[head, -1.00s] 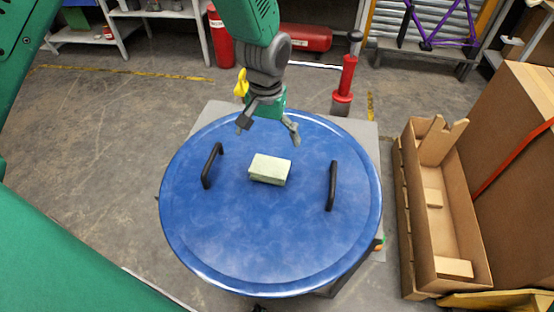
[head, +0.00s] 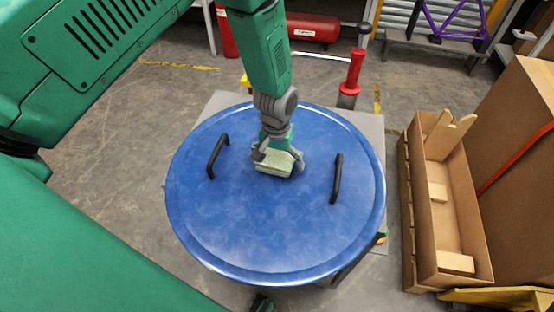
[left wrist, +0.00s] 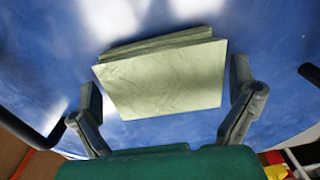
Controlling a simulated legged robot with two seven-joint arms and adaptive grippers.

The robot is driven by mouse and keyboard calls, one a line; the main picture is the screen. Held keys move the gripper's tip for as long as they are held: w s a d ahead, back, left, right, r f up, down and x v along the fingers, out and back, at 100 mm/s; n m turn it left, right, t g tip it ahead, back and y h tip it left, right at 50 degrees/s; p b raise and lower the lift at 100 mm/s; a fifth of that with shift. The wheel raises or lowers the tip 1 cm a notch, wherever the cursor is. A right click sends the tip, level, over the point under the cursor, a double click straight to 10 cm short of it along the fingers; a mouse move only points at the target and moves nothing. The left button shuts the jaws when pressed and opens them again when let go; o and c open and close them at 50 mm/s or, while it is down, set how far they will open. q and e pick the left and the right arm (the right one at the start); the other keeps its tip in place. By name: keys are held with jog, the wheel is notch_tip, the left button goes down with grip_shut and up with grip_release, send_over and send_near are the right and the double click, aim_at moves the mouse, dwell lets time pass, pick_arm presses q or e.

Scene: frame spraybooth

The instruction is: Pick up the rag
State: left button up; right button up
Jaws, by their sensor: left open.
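The rag (head: 272,163) is a pale green folded block. It lies on the round blue lid (head: 270,225), between the lid's two black handles. My left gripper (head: 277,158) is down at the rag from above, with its fingers open on either side of it. In the left wrist view the rag (left wrist: 163,78) fills the space between the two spread fingers (left wrist: 168,115), and a gap shows beside each finger. In the head view the gripper hides part of the rag's far side. My right gripper is not clearly in view.
Black handles stand up on the lid at left (head: 217,156) and right (head: 337,178). A cardboard box (head: 445,215) with wooden pieces stands to the right. A red-handled post (head: 350,75) stands behind the lid. The lid's front half is clear.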

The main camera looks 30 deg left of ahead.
pick_arm(q)
jog(key=shift+a, duration=0.1)
jog(key=c, duration=0.9)
jog(key=shift+r, duration=0.1)
